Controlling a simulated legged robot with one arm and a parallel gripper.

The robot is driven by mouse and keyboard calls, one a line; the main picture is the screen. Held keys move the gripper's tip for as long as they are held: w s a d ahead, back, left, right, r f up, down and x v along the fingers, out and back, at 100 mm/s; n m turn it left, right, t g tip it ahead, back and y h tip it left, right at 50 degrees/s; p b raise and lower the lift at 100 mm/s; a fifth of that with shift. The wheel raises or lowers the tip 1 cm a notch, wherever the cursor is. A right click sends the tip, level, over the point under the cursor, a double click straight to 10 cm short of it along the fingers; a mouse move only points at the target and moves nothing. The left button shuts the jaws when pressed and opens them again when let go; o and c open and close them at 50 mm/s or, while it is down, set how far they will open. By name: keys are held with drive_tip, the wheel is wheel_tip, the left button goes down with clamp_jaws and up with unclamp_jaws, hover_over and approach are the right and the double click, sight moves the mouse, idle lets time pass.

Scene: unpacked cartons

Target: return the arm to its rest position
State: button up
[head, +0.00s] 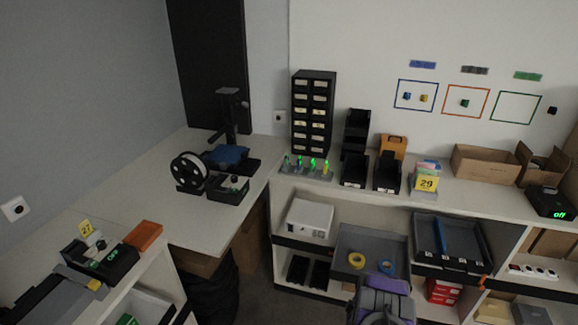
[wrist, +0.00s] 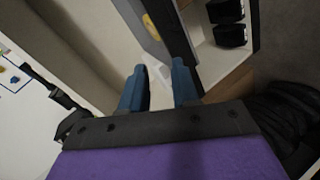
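My gripper (wrist: 160,82) shows in the wrist view as two blue fingers standing apart, with nothing held between them. In the head view my purple and grey arm (head: 384,290) rises from the bottom edge, right of the middle, in front of the lower shelf. Its fingertips cannot be made out there.
A white shelf unit with drawers (head: 314,88), bins and cartons (head: 484,165) runs along the back wall. A black box (head: 548,201) showing "off" sits far right. Dark floor shows between desk and shelves.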

drive_tip(key=w+a+r+m+g+y, duration=0.25)
drive_tip(key=a+r, duration=0.45)
drive_tip(key=r, duration=0.6)
drive_tip(key=s+a+r+m+g+y, duration=0.1)
drive_tip(key=s+a+r+g, duration=0.15)
drive_tip(key=s+r, duration=0.4)
drive_tip(key=s+a+r+m+g+y, duration=0.15)
drive_tip(key=s+a+r, duration=0.25)
drive_tip(key=r, duration=0.5)
drive_tip(key=s+r+m+g, duration=0.2)
drive_tip(key=s+r, duration=0.4)
drive_tip(key=s, duration=0.7)
drive_tip(key=s+r+m+g+h, duration=0.1)
drive_tip(key=s+r, duration=0.5)
drive_tip(key=s, duration=0.8)
drive_tip(key=s+r+m+g+h, duration=0.1)
drive_tip(key=s+r+m+g, duration=0.2)
drive_tip(key=s, duration=1)
wheel_tip(320, 180, up, 4)
drive_tip(key=shift+s+d+f+g, duration=0.15)
drive_tip(key=shift+d+f+g, duration=0.1)
drive_tip(key=shift+g, duration=0.6)
